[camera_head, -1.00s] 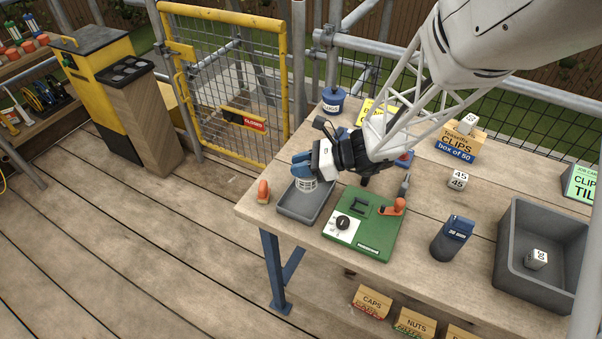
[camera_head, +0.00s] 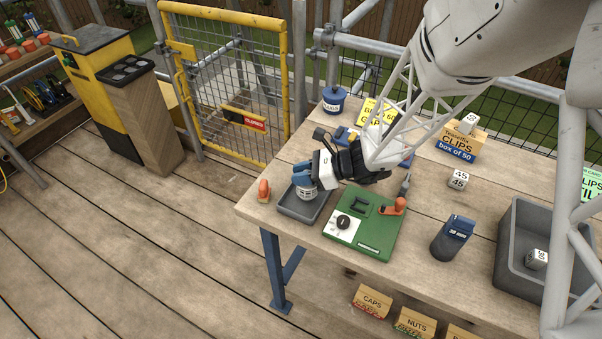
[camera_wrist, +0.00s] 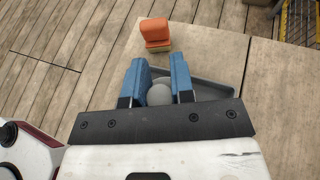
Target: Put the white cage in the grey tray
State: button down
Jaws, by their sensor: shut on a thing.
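The white cage (camera_head: 307,194) is a small slatted piece, held under my gripper (camera_head: 303,177) at the near left part of the table. The grey tray (camera_head: 290,206) lies on the table right below it, and the cage is over or in the tray; I cannot tell whether it touches the tray floor. In the wrist view the blue fingers of my gripper (camera_wrist: 160,90) are shut on the cage, whose rounded pale top (camera_wrist: 160,94) shows between them. The tray (camera_wrist: 215,88) shows behind the fingers.
A dark blue canister (camera_head: 452,238) and a deep grey bin (camera_head: 515,262) stand farther right.

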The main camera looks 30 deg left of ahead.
jog(key=shift+f, duration=0.15)
jog(key=c, duration=1)
grip_release()
jog(key=shift+r, duration=0.2)
jog(key=shift+v, duration=6)
